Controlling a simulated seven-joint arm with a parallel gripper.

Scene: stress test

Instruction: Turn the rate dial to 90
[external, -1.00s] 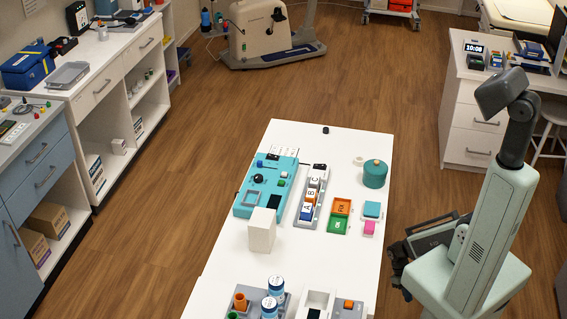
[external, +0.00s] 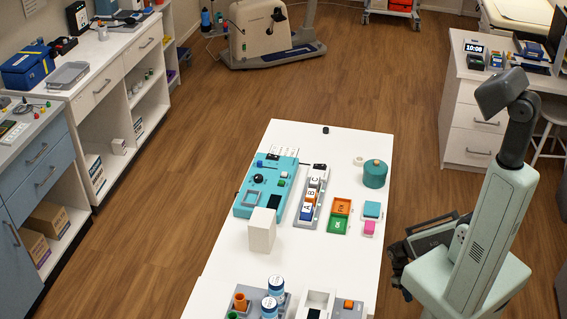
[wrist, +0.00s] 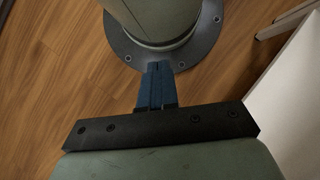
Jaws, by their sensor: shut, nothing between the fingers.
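A teal panel (external: 246,208) lies on the white table, left of its middle. A round black knob (external: 258,178) stands on it, apparently the dial. Its scale and pointer are too small to read. A small blue lever, a green button and a dark square are also on the panel. In the wrist view, my gripper (wrist: 157,72) shows two blue fingers shut together with nothing between them. It points at my own round grey-green base, over the wood floor. It is off to the right of the table, well apart from the panel.
A white block (external: 262,231) stands just in front of the panel. Cups and cans stand at the near end. The table's right edge lies near my arm.

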